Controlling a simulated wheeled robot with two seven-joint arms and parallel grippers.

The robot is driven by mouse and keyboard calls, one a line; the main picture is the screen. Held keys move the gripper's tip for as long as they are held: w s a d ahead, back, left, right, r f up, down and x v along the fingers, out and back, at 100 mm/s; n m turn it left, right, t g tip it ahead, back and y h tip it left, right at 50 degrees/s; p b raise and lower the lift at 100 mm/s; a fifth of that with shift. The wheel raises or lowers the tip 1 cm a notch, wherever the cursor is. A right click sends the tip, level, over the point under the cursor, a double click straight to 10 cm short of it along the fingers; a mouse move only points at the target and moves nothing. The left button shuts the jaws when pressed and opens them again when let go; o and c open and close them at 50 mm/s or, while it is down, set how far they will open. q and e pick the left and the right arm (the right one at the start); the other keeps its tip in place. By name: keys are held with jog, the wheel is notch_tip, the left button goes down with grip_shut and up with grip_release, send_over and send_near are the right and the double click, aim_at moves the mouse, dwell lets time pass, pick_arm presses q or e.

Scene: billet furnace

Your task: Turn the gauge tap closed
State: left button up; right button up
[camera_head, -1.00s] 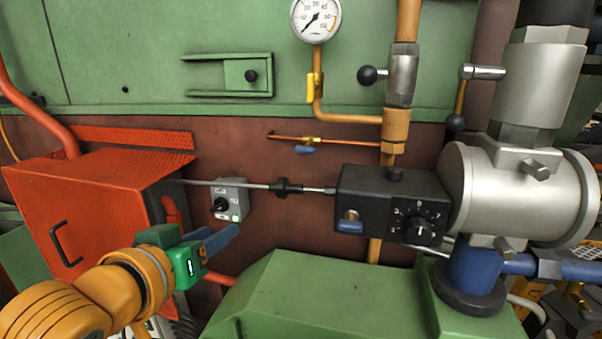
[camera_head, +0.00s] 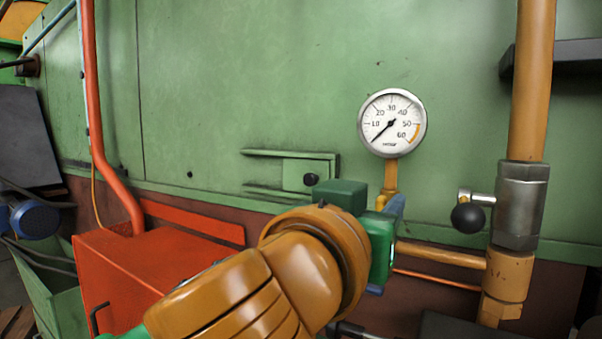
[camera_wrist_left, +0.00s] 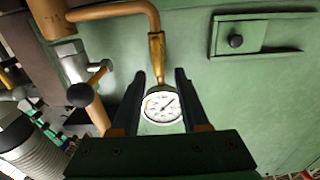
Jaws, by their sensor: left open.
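The round white pressure gauge (camera_head: 392,123) stands on a brass pipe in front of the green wall, its needle pointing low left near zero. The brass tap fitting (camera_head: 390,177) is just under the gauge, its lower part hidden behind my left gripper. My left gripper (camera_head: 398,206) is in front of the pipe below the gauge. In the left wrist view, its two dark fingers (camera_wrist_left: 160,76) are apart, with the gauge (camera_wrist_left: 163,106) showing between them. The brass tap (camera_wrist_left: 156,52) lies just past the fingertips, and nothing is held. My right gripper is not in view.
A thick tan vertical pipe (camera_head: 530,90) with a grey valve body (camera_head: 521,205) and black ball lever (camera_head: 468,217) stands to the right. An orange-red box (camera_head: 140,265) is at lower left. A green latch bracket (camera_head: 300,172) sits on the wall left of the gauge.

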aim_at(380, 204)
pick_arm(q)
jog(key=shift+w+d+r, duration=0.2)
jog(key=shift+w+r, duration=0.05)
jog(key=shift+w+d+f, duration=0.3)
jog(key=shift+w+d, duration=0.2)
jog(key=shift+w, duration=0.1)
jog(key=shift+w+d+f, duration=0.25)
jog(key=shift+w+d, duration=0.2)
jog(key=shift+w, duration=0.2)
jog(key=shift+c, duration=1)
jog(key=shift+a, duration=0.1)
jog(key=c, duration=0.4)
jog(key=shift+s, duration=0.2)
grip_shut()
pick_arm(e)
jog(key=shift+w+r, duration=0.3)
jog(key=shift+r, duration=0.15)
